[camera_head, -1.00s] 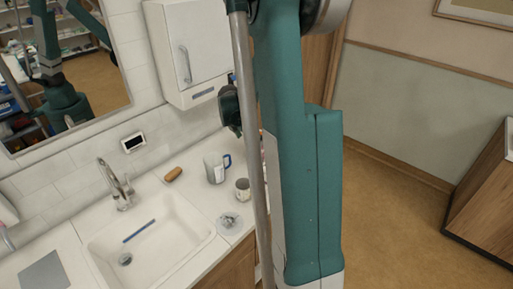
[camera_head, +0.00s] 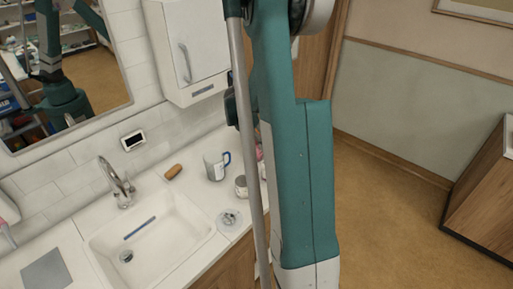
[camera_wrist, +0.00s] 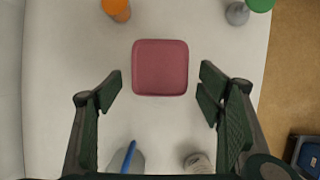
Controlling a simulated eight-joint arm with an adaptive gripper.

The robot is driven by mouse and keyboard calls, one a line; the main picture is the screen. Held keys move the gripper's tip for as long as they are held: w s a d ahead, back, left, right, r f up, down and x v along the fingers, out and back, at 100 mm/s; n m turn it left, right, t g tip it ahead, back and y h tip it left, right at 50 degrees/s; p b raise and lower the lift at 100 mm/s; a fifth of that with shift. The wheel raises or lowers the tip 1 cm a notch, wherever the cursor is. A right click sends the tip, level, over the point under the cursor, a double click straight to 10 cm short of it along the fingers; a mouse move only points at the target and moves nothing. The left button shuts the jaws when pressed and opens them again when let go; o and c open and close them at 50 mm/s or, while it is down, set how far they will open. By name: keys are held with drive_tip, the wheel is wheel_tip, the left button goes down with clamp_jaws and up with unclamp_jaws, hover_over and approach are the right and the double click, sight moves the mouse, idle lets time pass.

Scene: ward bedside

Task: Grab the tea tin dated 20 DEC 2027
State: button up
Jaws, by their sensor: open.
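A dusky red, square-topped tin (camera_wrist: 160,67) with rounded corners stands on the white counter in the wrist view, seen from above. No label or date shows on its top, so I cannot tell its date. My gripper (camera_wrist: 160,88) is open, its dark green fingers to the left and right of the tin's near part, with a gap on each side. Nothing is held. In the camera_head view my own arm hides most of the gripper and the counter behind it; only a small pink patch (camera_head: 259,153) shows there, too small to identify.
A mug with a blue handle (camera_head: 214,167) and a small can (camera_head: 241,187) stand on the counter right of the sink (camera_head: 165,245). In the wrist view, an orange object (camera_wrist: 117,9), a grey one (camera_wrist: 237,13) and a green one (camera_wrist: 260,4) lie beyond the tin.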

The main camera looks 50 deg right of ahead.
drive_tip(key=shift+d+f, duration=0.25)
drive_tip(key=shift+f, duration=0.35)
drive_tip(key=shift+f, duration=0.1)
drive_tip(key=shift+x, duration=2.5)
drive_tip(key=c, duration=1.2)
drive_tip(key=shift+o, duration=0.2)
drive_tip(key=shift+r, duration=5)
